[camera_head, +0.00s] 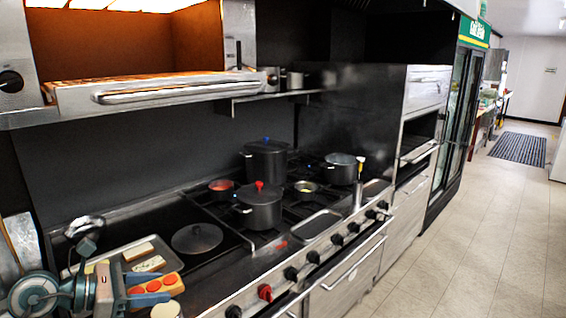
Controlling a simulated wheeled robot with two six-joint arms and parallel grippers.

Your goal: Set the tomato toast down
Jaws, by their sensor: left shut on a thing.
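The tomato toast (157,285), an orange-brown slice with red tomato rounds on top, is at the lower left. My left gripper (138,287) is shut on its left end, and the toast sticks out to the right of the fingers. Behind it is a grey metal tray (115,258) with a plain pale slice (138,251) and a slice with dark specks (149,264). The toast overlaps the tray's near right part in the picture; I cannot tell whether it touches the tray. My right gripper is not in view.
A grey round lid (197,238) lies on the dark cooktop right of the tray. Several pots, including a dark pot with a red knob (260,206), stand on the burners. A pale round thing (166,310) is at the bottom edge. Open floor (480,240) lies to the right.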

